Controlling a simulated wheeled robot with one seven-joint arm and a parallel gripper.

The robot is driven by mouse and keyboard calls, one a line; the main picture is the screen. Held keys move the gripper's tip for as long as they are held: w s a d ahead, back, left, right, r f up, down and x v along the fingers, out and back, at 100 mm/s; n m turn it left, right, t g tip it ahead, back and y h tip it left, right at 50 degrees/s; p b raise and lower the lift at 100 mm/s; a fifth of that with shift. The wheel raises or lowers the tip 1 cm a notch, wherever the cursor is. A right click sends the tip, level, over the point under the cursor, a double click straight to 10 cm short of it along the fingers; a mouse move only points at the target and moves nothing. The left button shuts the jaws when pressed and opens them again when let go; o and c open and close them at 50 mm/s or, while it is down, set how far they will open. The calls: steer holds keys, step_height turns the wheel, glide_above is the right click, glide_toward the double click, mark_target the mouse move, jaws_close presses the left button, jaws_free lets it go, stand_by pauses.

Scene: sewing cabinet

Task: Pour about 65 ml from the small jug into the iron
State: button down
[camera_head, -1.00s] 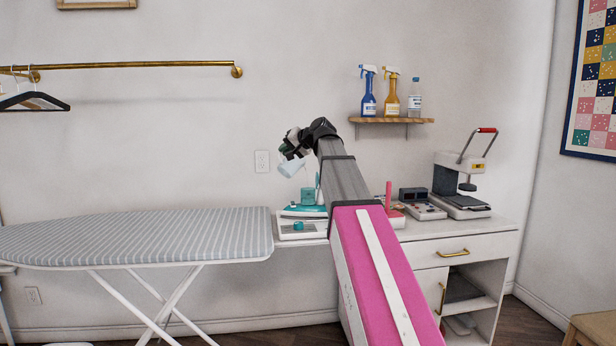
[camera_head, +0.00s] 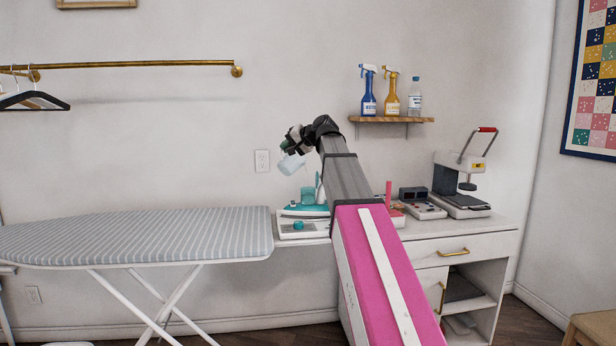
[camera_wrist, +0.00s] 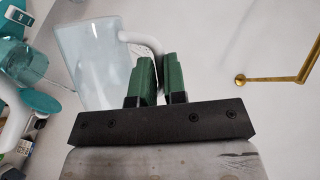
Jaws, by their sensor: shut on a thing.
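My gripper (camera_wrist: 158,82) is shut on the white handle of the small jug (camera_wrist: 97,62), a pale, see-through vessel. In the head view the jug (camera_head: 290,164) is held in the air, tilted, above the iron. The teal iron (camera_head: 311,203) rests on a white base (camera_head: 303,227) at the left end of the cabinet top. Part of the iron is hidden behind my arm. In the wrist view the teal iron (camera_wrist: 15,55) shows at the left edge beside the jug. I cannot tell whether liquid is leaving the jug.
The striped ironing board (camera_head: 140,235) stands left of the cabinet (camera_head: 465,240). A heat press (camera_head: 462,185) and small devices (camera_head: 423,207) stand right of my arm. Several bottles sit on a wall shelf (camera_head: 391,121). A brass rail (camera_head: 130,66) is at the upper left.

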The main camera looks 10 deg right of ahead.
mark_target(281, 155)
steer(key=shift+w+d+r+y, duration=0.15)
steer(key=shift+d+r+y, duration=0.1)
steer(key=shift+r+y, duration=0.1)
stand_by(0.4)
steer(key=a+f+h, duration=0.1)
steer(key=s+a+f+n, duration=0.1)
steer(key=shift+s+f+h, duration=0.3)
steer(key=shift+f+h, duration=0.05)
steer(key=shift+w+f+n, duration=0.1)
steer(key=shift+f+n, duration=0.2)
steer(key=shift+n, duration=0.1)
steer(key=shift+s+a+f+n+t+h, duration=0.25)
steer(key=shift+s+a+f+n+h, duration=0.1)
steer(key=shift+a+f, duration=0.2)
steer(key=shift+s+a+f+n+t+h, duration=0.25)
steer(key=shift+a+f+n, duration=0.15)
steer(key=shift+f, duration=0.2)
steer(key=shift+s+a+f+n+t+h, duration=0.2)
steer(key=shift+s+a+f+n+h, duration=0.15)
steer(key=shift+a+f, duration=0.2)
steer(key=shift+b, duration=0.4)
steer(key=s+a+f+n+t+h, duration=0.2)
steer(key=a+f+n, duration=0.1)
steer(key=f, duration=0.3)
steer(key=shift+s+a+b, duration=0.15)
steer(key=shift+a+b, duration=0.1)
steer(key=shift+b, duration=0.2)
